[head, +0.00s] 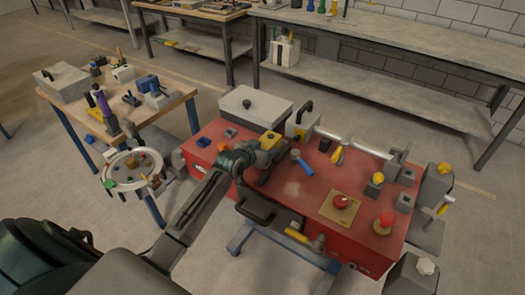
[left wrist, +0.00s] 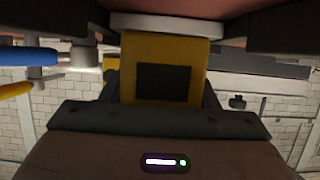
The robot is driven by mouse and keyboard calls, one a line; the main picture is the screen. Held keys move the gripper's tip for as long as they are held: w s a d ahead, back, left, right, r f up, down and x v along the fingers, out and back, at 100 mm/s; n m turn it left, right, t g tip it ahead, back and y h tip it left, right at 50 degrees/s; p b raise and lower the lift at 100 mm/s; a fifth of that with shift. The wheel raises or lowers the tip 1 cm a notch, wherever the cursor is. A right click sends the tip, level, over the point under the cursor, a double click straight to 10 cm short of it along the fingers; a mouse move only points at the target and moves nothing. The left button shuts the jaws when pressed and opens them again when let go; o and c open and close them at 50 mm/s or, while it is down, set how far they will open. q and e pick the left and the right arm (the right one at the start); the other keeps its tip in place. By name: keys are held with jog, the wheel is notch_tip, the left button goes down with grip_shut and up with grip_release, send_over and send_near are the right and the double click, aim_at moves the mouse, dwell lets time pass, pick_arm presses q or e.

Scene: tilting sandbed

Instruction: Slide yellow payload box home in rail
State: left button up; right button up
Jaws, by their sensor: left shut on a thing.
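The yellow payload box (head: 271,140) is at the end of my left arm, above the back-left part of the red bench top. My left gripper (head: 256,152) is shut on it. In the left wrist view the yellow box (left wrist: 130,80) fills the middle, with a dark square panel on its face. A light grey bar (head: 348,143) runs between grey brackets along the bench's back edge, to the right of the box; I cannot tell whether it is the rail. Contact between the box and any rail is hidden. My right gripper is not in view.
The red bench (head: 290,192) carries a blue-handled tool (head: 302,163), a red button on a tan plate (head: 340,204) and several grey fixtures. A wooden table (head: 168,106) with tools is at left. The bench's middle is fairly clear.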

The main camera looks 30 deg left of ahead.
pick_arm(q)
jog(key=shift+w, duration=0.25)
jog(key=shift+w+r, duration=0.1)
jog(key=shift+w+d, duration=0.1)
jog(key=shift+w, duration=0.5)
jog(key=o, duration=1.8)
notch_tip(320, 180, up, 8)
jog(key=p, duration=0.6)
jog(key=shift+p, duration=0.4)
jog(key=shift+s, duration=0.1)
